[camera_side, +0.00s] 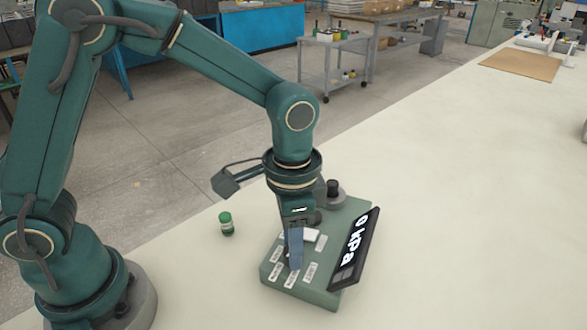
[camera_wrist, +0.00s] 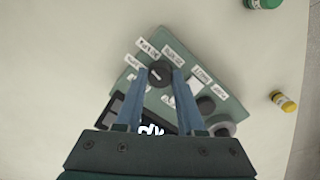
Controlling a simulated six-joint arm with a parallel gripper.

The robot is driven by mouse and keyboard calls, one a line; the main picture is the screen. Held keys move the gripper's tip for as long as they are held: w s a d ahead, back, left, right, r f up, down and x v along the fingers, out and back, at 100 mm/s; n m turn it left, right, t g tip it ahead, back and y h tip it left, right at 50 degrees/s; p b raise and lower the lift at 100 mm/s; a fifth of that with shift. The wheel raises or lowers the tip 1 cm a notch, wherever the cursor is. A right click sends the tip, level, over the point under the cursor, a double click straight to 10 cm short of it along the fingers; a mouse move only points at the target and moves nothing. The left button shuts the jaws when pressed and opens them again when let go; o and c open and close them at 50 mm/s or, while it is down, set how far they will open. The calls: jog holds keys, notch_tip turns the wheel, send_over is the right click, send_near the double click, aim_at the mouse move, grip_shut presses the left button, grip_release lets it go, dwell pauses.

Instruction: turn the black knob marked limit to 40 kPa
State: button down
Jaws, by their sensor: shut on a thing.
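A green control box (camera_side: 325,255) lies on the pale bench, and its tilted black display (camera_side: 356,246) reads 0 kPa. The display also shows partly behind my fingers in the wrist view (camera_wrist: 150,129). A black knob (camera_wrist: 160,72) sits on the box's top with several white labels around it. The labels are too small to read surely. My gripper (camera_side: 295,264) points down over the box, and its two blue fingers (camera_wrist: 160,76) are shut on the sides of this knob. In the side view the fingers hide the knob.
A second dark knob-like part (camera_side: 333,187) stands on a grey round base at the box's far end. A green-capped bottle (camera_side: 226,224) stands left of the box. A yellow-capped cylinder (camera_wrist: 284,101) shows in the wrist view.

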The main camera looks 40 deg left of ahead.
jog(key=n, duration=0.3)
jog(key=shift+n, duration=2.3)
jog(key=c, duration=0.8)
grip_release()
jog(key=shift+r, duration=2.65)
